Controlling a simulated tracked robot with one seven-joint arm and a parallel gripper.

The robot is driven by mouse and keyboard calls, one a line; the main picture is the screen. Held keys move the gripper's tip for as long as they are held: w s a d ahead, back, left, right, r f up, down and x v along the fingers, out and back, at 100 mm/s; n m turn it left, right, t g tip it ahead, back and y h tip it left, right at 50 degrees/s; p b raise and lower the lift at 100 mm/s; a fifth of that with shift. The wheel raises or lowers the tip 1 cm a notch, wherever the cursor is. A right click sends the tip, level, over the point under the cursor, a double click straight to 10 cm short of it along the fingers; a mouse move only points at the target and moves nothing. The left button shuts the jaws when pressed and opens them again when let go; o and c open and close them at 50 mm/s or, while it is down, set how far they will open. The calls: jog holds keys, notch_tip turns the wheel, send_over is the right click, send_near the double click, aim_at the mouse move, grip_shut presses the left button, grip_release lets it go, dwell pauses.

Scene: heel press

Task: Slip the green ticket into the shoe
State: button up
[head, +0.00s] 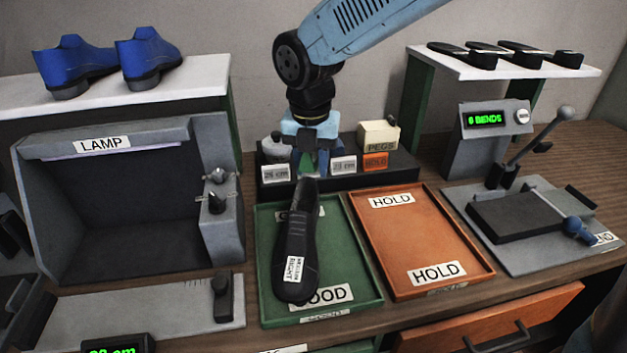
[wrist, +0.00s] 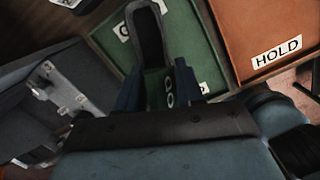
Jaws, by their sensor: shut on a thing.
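A black shoe (head: 297,245) lies in the green tray, its toe toward the front and a white label reading RIGHT near the toe. In the wrist view the shoe (wrist: 148,35) is just beyond my fingertips. My gripper (head: 309,168) points down at the shoe's far end, at the back of the green tray. In the head view the ticket is mostly hidden by the fingers. I cannot tell whether its lower end touches the shoe.
The green tray (head: 370,288) is labelled GOOD. An orange HOLD tray (head: 420,235) is to its right. A dark rack (head: 408,175) with tags and a PEGS box stands behind my gripper. A lamp box (head: 110,215) is left, a lever press (head: 520,215) right.

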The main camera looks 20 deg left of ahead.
jog(key=shift+r, duration=0.9)
jog(key=o, duration=1.4)
jog(key=r, duration=0.4)
jog(key=s+r, duration=0.1)
jog(key=r, duration=0.8)
jog(key=shift+s+d+r, duration=0.15)
jog(key=shift+s+r, duration=0.1)
jog(key=shift+s, duration=0.1)
